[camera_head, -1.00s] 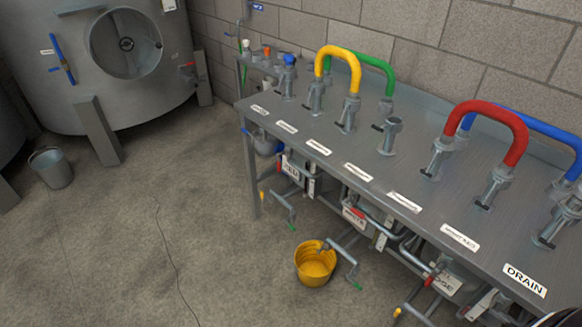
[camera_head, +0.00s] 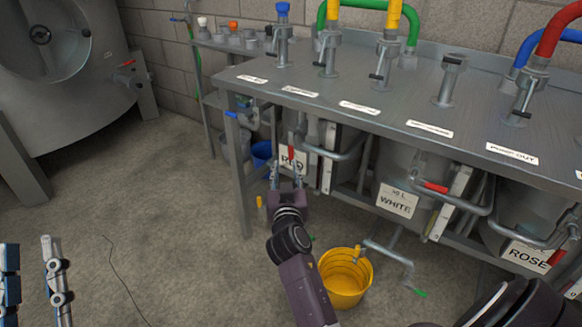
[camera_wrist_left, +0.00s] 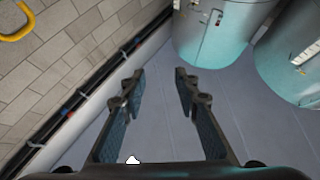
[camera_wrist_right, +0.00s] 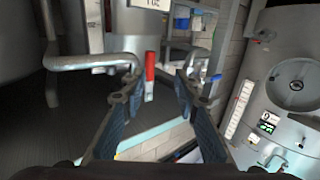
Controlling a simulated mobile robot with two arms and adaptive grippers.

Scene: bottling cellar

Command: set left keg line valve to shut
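The left keg (camera_head: 316,143), labelled RED, stands under the steel table. A red valve lever (camera_head: 291,150) hangs at its front beside a bent grey pipe, pointing roughly downward. In the right wrist view the red lever (camera_wrist_right: 150,76) is seen between the fingertips, nearer the left finger; contact cannot be told. My right gripper (camera_head: 286,176) is open, just below and in front of the lever. My left gripper (camera_head: 32,262) is open and empty at the far left, above the floor; its fingers (camera_wrist_left: 157,88) also show apart in the left wrist view.
The WHITE keg (camera_head: 395,170) and ROSE keg (camera_head: 520,225) stand to the right, with their own red levers. A yellow bucket (camera_head: 345,292) is on the floor beside my right arm. The table (camera_head: 320,80) overhangs the kegs, with a leg (camera_head: 238,175) close left.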

